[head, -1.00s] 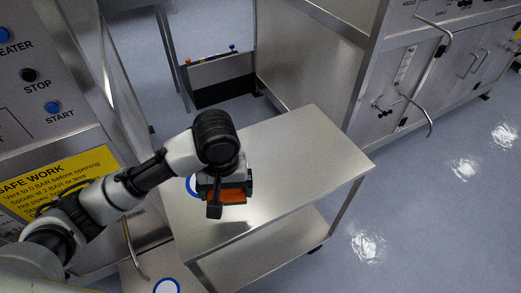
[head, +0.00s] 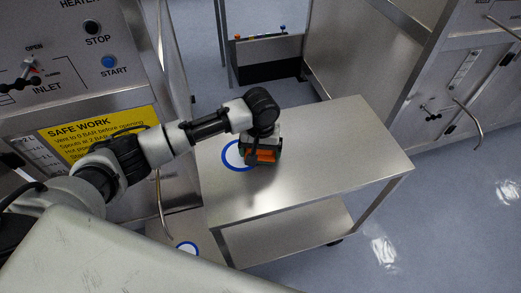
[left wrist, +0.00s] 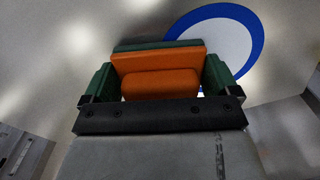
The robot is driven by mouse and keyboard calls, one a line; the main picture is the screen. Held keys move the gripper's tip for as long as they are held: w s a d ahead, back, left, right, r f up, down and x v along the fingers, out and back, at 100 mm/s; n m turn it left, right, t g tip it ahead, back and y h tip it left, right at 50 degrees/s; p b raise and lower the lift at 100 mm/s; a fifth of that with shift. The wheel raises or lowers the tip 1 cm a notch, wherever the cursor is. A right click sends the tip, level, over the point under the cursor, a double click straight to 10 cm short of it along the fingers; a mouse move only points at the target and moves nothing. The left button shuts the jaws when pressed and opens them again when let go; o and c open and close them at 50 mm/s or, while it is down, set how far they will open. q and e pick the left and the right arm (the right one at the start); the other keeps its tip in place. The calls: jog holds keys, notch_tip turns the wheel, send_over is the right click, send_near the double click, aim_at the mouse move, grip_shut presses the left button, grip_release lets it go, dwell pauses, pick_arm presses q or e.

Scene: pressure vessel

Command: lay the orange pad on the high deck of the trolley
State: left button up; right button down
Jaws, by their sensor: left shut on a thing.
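The orange pad (head: 262,156) is in my left gripper (head: 263,158), over the high deck (head: 330,150) of the steel trolley. In the left wrist view the pad (left wrist: 160,83) sits between the green fingers of the gripper (left wrist: 160,85), which are shut on it. A white disc with a blue ring (head: 229,160) is on the deck just left of the gripper, partly hidden by it. The ring also shows behind the pad in the left wrist view (left wrist: 257,45). I cannot tell whether the pad touches the deck. My right gripper is not in view.
The right half of the high deck is bare. A lower shelf (head: 290,235) shows beneath it. A second blue-ringed disc (head: 187,248) lies on a lower surface at the front left. A control panel with a yellow sign (head: 100,130) stands left; steel cabinets (head: 460,90) stand right.

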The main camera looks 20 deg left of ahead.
pick_arm(q)
jog(key=shift+f, duration=0.25)
jog(key=shift+f, duration=0.1)
jog(key=o, duration=0.6)
jog(key=shift+o, duration=0.2)
notch_tip(320, 180, up, 12)
jog(key=shift+r, duration=0.15)
